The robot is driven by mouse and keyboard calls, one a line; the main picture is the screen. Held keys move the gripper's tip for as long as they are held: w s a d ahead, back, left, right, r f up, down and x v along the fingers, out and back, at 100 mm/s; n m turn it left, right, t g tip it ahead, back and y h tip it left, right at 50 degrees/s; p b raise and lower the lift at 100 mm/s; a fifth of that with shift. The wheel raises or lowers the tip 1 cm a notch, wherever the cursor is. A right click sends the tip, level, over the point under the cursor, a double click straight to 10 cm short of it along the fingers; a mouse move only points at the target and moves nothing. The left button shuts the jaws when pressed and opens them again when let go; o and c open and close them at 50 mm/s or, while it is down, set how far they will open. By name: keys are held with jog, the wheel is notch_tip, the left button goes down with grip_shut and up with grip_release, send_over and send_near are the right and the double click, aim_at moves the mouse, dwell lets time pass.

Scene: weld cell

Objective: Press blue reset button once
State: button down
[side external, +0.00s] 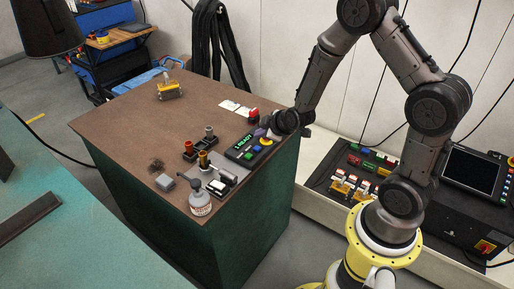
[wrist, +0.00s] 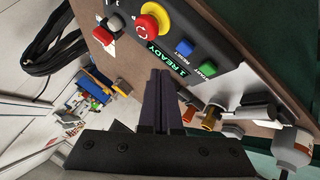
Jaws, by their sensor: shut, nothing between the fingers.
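The control box (side external: 239,154) sits on the brown bench top near its right edge. It also fills the top of the wrist view (wrist: 220,50). The blue reset button (wrist: 184,47) stands between a green button (wrist: 207,68) and a red-and-yellow emergency stop (wrist: 150,25). In the side view the blue button (side external: 257,148) is small but visible. My gripper (wrist: 161,73) is shut and empty, its dark fingertips appearing beside the "1 READY" display (wrist: 165,60) in the wrist view. In the side view my gripper (side external: 262,132) is beside the emergency-stop end of the box. Contact cannot be told.
The bench's back left is mostly clear around a yellow item (side external: 170,91).

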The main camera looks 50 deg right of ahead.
aim_at(259, 150)
jog(key=shift+r, duration=1.25)
jog(key=shift+w+a+r, duration=0.15)
jog(key=shift+a+r, duration=0.05)
jog(key=shift+r, duration=0.05)
notch_tip(259, 150, up, 12)
jog(key=w+a+t, duration=0.2)
jog(key=a+t, duration=0.1)
jog(key=s+a+r+y, duration=0.2)
jog(key=s+a+r, duration=0.4)
jog(key=s+r, duration=0.4)
jog(key=s+a+f+m+g, duration=0.1)
jog(key=s+f+m+g, duration=0.1)
jog(key=s, duration=0.7)
jog(key=s+a+f+m+g, duration=0.1)
jog(key=s+f+m+g, duration=0.1)
jog(key=s, duration=0.7)
jog(key=shift+s+f+m+g+y, duration=0.2)
jog(key=shift+s+m+g+y, duration=0.2)
jog(key=shift+m+g, duration=0.5)
